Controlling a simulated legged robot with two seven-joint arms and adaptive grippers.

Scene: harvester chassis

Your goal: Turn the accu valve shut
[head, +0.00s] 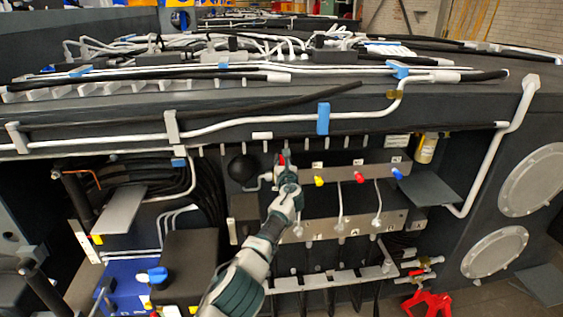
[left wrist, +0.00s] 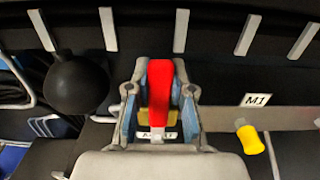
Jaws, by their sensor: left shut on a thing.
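The accu valve has a red handle (left wrist: 160,85) that stands upright between the fingers of my left gripper (left wrist: 160,100) in the left wrist view. In the head view only a small red part of the handle (head: 284,158) shows above my left gripper (head: 283,172). The gripper is shut on the handle, with one finger on each side. A white label (left wrist: 158,135) below the handle is mostly hidden, so I cannot read it fully. My right gripper is in neither view.
A black ball (head: 243,169) sits just left of the valve. Yellow (head: 320,181), red (head: 360,177) and blue (head: 397,174) valve handles line the metal plate to its right. White pipes (head: 220,125) run above. A grey shelf plate (head: 432,189) juts out at the right.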

